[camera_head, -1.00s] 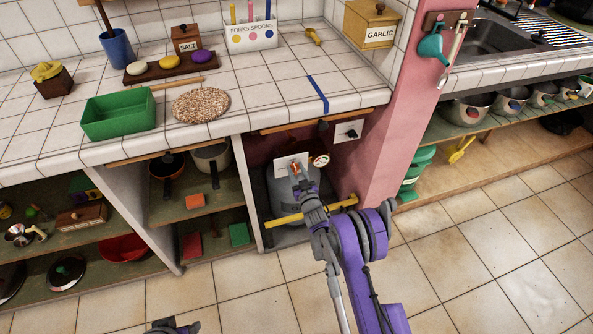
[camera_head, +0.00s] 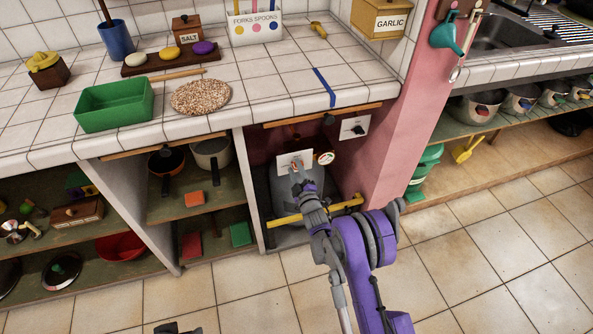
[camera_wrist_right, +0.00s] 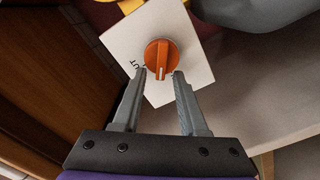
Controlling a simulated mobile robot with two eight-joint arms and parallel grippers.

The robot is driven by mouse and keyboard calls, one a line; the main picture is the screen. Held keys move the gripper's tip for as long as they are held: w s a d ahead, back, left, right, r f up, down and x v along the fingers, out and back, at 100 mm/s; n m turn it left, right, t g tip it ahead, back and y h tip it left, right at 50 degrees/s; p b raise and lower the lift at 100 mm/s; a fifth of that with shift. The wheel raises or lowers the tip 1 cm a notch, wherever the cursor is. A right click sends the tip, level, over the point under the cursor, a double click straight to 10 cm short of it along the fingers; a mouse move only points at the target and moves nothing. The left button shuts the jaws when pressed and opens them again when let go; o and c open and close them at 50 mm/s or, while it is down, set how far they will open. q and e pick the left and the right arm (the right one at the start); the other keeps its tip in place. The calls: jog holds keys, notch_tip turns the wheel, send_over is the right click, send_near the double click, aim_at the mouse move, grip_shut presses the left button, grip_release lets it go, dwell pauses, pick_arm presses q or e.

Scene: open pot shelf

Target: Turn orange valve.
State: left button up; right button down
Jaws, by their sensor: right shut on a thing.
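The orange valve (camera_wrist_right: 160,60) is a round knob with a raised grip and a white mark, on a white plate (camera_wrist_right: 195,30) with dark lettering partly hidden by a finger. In the head view the plate (camera_head: 306,157) is inside the open cupboard bay, and the knob is mostly hidden by my gripper. My right gripper (camera_wrist_right: 161,73) is shut on the valve, with one fingertip on each side of the knob's near part. It also shows in the head view (camera_head: 297,178). Only a dark piece of my left arm's end shows at the bottom edge; its fingers cannot be made out.
A round gauge (camera_head: 325,158) and a black switch (camera_head: 357,130) are nearby. The pink pillar (camera_head: 400,130) bounds the bay at right; the counter overhangs it.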

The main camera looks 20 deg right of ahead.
jog(key=n, duration=0.2)
jog(key=f+n+b, duration=0.1)
jog(key=n, duration=0.1)
jog(key=shift+f+n+b, duration=0.1)
jog(key=shift+n+b, duration=0.5)
jog(key=shift+n, duration=0.9)
jog(key=shift+c, duration=2.2)
grip_release()
jog(key=shift+s, duration=0.2)
jog(key=s+p, duration=0.1)
jog(key=s, duration=0.9)
jog(key=shift+s+d, duration=0.15)
